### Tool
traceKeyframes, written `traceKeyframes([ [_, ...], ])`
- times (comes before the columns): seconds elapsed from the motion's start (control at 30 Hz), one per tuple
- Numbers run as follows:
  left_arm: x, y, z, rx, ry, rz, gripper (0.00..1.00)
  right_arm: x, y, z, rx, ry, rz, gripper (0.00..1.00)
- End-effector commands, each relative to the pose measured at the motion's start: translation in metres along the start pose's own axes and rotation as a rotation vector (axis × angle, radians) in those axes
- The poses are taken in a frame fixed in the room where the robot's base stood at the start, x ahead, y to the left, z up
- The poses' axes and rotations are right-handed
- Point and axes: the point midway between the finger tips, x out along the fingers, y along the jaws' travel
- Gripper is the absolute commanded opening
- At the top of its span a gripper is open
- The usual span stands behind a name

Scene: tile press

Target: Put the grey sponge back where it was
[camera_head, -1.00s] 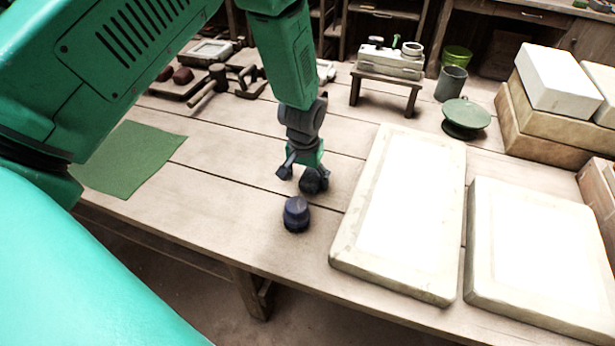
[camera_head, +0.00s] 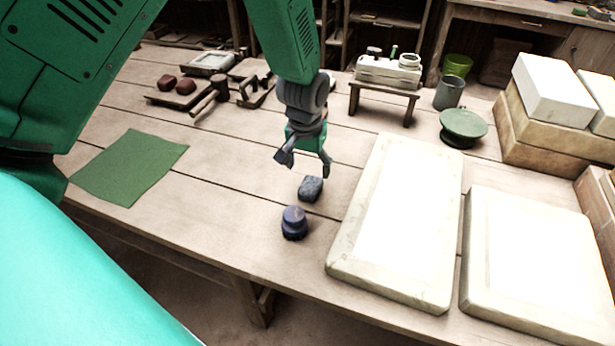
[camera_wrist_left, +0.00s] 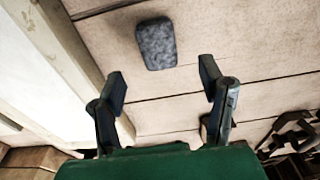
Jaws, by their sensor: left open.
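The grey sponge (camera_head: 311,188) lies on the wooden table, just behind a dark blue round object (camera_head: 294,222) and left of the large pale slab. My left gripper (camera_head: 305,164) is open and empty, above and slightly behind the sponge. In the left wrist view the sponge (camera_wrist_left: 156,44) lies on the planks beyond the spread fingertips of my left gripper (camera_wrist_left: 162,78), apart from both fingers. My right gripper does not show.
Two pale slabs (camera_head: 402,215) (camera_head: 545,262) cover the right of the table. A green cloth (camera_head: 130,166) lies at the left. A small bench (camera_head: 385,84), a grey cup (camera_head: 449,92) and a green turntable (camera_head: 463,125) stand behind. The planks between cloth and sponge are clear.

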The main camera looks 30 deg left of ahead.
Motion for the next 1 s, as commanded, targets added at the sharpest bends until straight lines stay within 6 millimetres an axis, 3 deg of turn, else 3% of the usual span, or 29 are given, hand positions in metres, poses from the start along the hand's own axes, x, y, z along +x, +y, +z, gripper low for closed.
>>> traceKeyframes([
  [0.1, -0.022, -0.002, -0.001, 0.0, 0.0, 0.002, 0.63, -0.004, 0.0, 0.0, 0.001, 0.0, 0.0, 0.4],
  [0.3, -0.039, -0.004, -0.001, -0.001, -0.003, 0.004, 0.63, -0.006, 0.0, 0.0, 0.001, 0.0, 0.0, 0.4],
  [1.0, -0.041, -0.002, 0.0, 0.0, -0.002, 0.003, 0.63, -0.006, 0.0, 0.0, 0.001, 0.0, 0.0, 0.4],
])
